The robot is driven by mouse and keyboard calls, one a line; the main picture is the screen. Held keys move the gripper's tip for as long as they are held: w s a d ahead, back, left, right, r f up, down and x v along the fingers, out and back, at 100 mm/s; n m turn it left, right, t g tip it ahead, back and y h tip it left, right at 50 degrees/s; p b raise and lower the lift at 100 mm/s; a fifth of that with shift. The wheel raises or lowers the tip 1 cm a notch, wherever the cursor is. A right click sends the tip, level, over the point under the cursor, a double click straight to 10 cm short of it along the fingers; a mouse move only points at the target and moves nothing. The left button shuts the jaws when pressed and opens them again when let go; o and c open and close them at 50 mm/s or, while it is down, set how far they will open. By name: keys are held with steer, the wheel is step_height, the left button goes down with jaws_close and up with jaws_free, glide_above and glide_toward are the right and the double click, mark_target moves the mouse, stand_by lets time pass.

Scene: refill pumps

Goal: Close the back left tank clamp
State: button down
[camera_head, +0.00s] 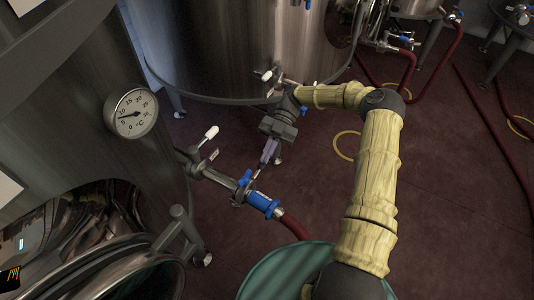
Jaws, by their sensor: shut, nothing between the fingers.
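A steel pipe (217,178) with a white-handled valve (211,133) comes out of the tank at the left (60,110). At the pipe's end a metal clamp with a small blue handle (245,178) sits at the joint with a blue hose fitting (263,204). Whether the clamp is fully closed is too small to tell. My gripper (263,162) points down, its fingers together and empty, just above and right of the clamp. Whether a fingertip touches the clamp, I cannot tell. I cannot tell which tank is the back left one.
A large tank (240,40) stands behind, with a white-handled valve (266,75) close to my wrist. A red hose (294,226) runs from the blue fitting toward a green round object (262,270). More hoses lie at the right. The floor right of my arm is partly clear.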

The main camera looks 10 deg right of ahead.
steer(key=shift+s+d+f, duration=0.1)
steer(key=shift+d+f, duration=0.15)
steer(key=shift+f, duration=0.75)
step_height(320, 180, up, 12)
steer(key=shift+a+p, duration=0.25)
steer(key=shift+p, duration=0.05)
